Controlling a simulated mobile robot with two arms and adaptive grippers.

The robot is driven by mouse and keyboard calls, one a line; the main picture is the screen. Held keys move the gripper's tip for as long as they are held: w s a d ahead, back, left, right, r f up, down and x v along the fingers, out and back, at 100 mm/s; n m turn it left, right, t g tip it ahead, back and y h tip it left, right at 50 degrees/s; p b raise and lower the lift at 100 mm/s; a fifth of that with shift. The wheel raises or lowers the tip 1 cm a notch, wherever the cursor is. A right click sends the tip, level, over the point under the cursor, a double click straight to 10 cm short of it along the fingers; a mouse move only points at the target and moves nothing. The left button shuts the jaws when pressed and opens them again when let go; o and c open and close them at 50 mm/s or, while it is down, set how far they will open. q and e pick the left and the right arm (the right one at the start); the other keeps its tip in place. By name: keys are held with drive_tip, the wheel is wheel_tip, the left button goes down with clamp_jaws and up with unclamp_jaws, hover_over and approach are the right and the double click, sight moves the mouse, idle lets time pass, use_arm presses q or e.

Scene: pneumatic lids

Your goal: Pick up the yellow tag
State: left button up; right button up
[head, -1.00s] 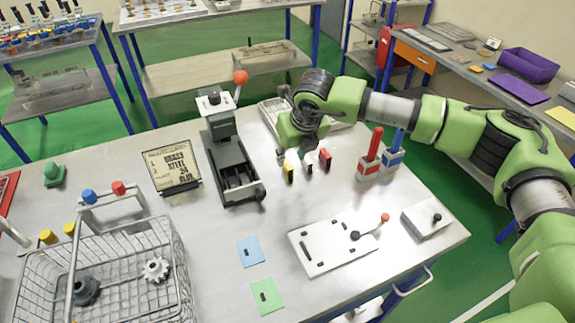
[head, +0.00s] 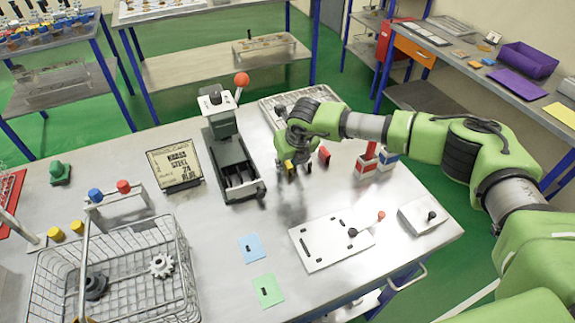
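The yellow tag (head: 289,167) stands upright on the metal table, behind the middle. My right gripper (head: 293,170) comes down over it from above, with its fingers apart on either side of the tag. I cannot see whether they touch it. A red tag (head: 324,155) stands just to the right of the gripper. The white tag that stood between them is mostly hidden by the gripper. My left gripper is not in view.
The grey press with a red-knobbed lever (head: 232,165) stands left of my gripper. A white plate (head: 330,243), flat blue and green cards (head: 268,290) and a wire basket (head: 120,270) lie nearer. The table between is clear.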

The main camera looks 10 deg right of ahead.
clamp_jaws()
drive_tip(key=shift+r, duration=0.15)
